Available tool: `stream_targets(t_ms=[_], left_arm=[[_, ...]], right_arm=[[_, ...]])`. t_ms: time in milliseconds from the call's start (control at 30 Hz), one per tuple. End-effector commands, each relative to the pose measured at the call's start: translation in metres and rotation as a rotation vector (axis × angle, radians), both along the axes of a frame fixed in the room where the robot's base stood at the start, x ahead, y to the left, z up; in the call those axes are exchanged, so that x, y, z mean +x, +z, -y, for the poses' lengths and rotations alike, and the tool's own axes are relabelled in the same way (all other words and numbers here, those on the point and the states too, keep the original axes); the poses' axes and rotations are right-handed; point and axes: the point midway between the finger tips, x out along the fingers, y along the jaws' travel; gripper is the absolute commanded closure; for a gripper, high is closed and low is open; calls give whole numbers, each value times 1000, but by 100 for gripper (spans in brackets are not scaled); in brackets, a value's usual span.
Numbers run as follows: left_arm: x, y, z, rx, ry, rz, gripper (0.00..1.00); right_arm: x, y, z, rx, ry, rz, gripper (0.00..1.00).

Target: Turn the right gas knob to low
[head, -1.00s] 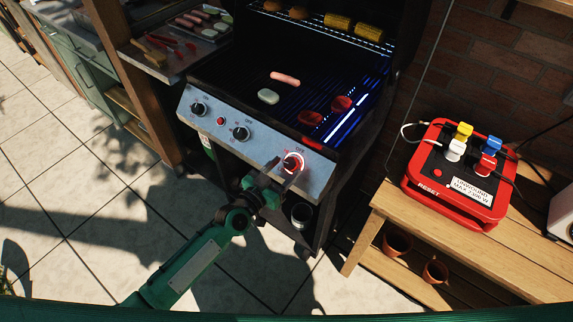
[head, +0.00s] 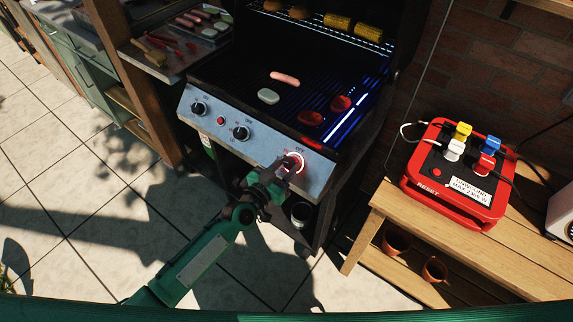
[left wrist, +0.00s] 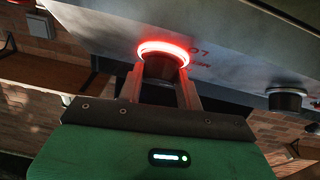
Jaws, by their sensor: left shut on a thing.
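The right gas knob (head: 292,162) is on the right end of the grill's silver control panel (head: 219,127), with a glowing red ring around it. My left gripper (head: 284,170) reaches up from below and is shut on this knob. In the left wrist view the dark knob (left wrist: 160,68) sits between the two fingers (left wrist: 160,90), under the red ring. Parts of the lettering "LO" and "ME" show beside the ring there. The knob's pointer is hidden in the head view by my gripper. My right gripper is not in view.
Two other knobs, the left one (head: 199,108) and the middle one (head: 241,133), have no glowing ring. A red button (head: 220,121) sits between them. A sausage (head: 284,78) and other food lie on the grate. A wooden bench (head: 470,248) with a red power box (head: 455,175) stands at right.

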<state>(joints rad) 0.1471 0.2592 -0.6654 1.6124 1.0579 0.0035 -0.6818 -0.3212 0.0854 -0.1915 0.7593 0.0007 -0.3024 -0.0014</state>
Motion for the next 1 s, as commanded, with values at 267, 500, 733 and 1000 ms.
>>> stream_targets(t_ms=[267,500,733,1000], left_arm=[[-3,6,3,-86,104,-67,87],[-4,6,5,-190,233,-143,87],[-4,4,6,-274,336,-202,87],[-4,2,6,-325,402,-238,87]], right_arm=[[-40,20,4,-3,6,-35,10],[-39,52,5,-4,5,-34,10],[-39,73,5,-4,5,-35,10],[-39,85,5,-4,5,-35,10]])
